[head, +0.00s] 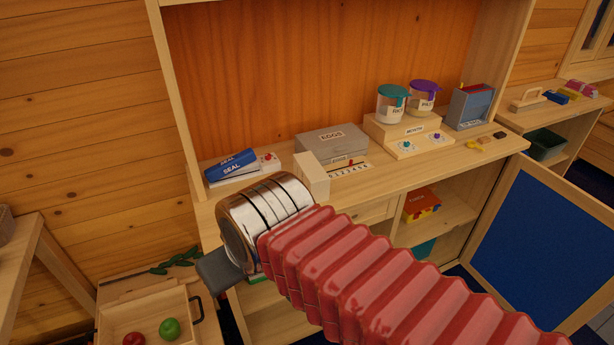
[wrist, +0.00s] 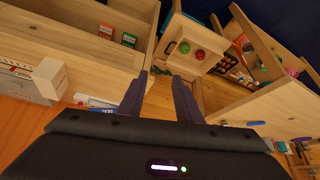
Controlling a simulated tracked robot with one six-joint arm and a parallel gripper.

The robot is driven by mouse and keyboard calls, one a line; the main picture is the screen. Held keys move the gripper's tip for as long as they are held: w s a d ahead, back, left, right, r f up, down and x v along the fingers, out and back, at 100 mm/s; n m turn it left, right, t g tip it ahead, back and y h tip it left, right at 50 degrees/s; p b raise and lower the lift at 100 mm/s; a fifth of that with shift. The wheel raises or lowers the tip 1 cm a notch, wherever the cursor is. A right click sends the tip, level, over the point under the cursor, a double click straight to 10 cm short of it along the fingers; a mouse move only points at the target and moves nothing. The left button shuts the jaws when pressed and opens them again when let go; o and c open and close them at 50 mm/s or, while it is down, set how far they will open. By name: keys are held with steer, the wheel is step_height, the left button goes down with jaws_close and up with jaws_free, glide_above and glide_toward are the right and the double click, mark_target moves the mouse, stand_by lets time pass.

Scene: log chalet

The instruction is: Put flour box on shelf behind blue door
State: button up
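My gripper (wrist: 161,78) is open, with nothing between its two dark fingers in the wrist view. In the head view only a dark part of it (head: 217,268) shows, left of the cabinet front and below the worktop. The blue door (head: 545,235) stands open at the right. Beside it is a wooden shelf (head: 452,213) bearing an orange-red box (head: 420,205) with an unreadable label. I cannot identify the flour box by its label.
An open tray (head: 117,327) with red and green fruit lies at lower left.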

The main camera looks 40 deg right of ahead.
steer(key=shift+o, duration=0.5)
steer(key=shift+o, duration=0.9)
steer(key=shift+w+d, duration=0.15)
steer(key=shift+d, duration=0.1)
steer(key=o, duration=0.7)
steer(key=w+d+h, duration=0.1)
steer(key=w+d, duration=0.1)
steer(key=d, duration=0.1)
steer(key=w+d+m+t+h, duration=0.1)
steer(key=w+d, duration=0.2)
steer(key=d, duration=0.1)
steer(key=w+d+m+h, duration=0.1)
steer(key=w+d, duration=0.1)
steer(key=d, duration=0.2)
steer(key=shift+w+f+t, duration=0.15)
steer(key=shift+f+t, duration=0.2)
steer(key=shift+t, duration=0.05)
steer(key=m+t+h, duration=0.2)
steer(key=t, duration=0.3)
glide_above(329, 185)
steer(key=s+a, duration=0.4)
step_height(329, 185, down, 6)
steer(key=f, duration=0.1)
steer(key=shift+s+a+r+y, duration=0.1)
steer(key=shift+r+y, duration=0.15)
steer(key=shift+y, duration=0.05)
